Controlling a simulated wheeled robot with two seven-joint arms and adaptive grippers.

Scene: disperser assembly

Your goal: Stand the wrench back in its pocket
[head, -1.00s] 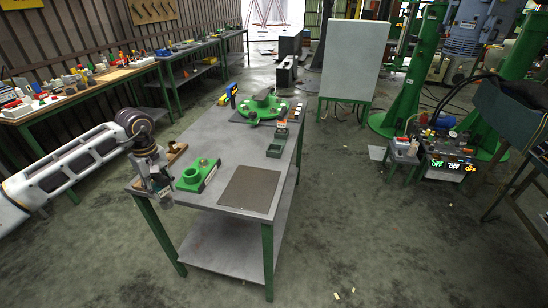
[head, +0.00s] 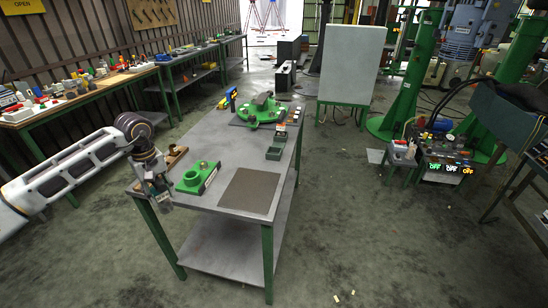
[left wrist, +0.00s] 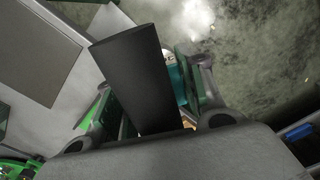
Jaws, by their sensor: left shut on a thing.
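My left gripper (head: 161,200) is at the near left corner of the grey table, around its edge. In the left wrist view, a long flat dark bar (left wrist: 138,65), which looks like the wrench, stands between the fingers (left wrist: 150,100), and the gripper is shut on it. The bar's lower part is hidden by the gripper body. A small brown wooden holder (head: 175,155) lies on the table just behind the gripper. It may contain the pocket, but no pocket opening can be made out. My right gripper is not in view.
A green fixture (head: 198,178) stands just right of my left gripper. A dark flat mat (head: 250,191) lies at the table's front right. A larger green assembly (head: 262,110), a grey-green box (head: 276,148) and a yellow-and-blue tool (head: 230,97) are farther back. The table's middle is mostly clear.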

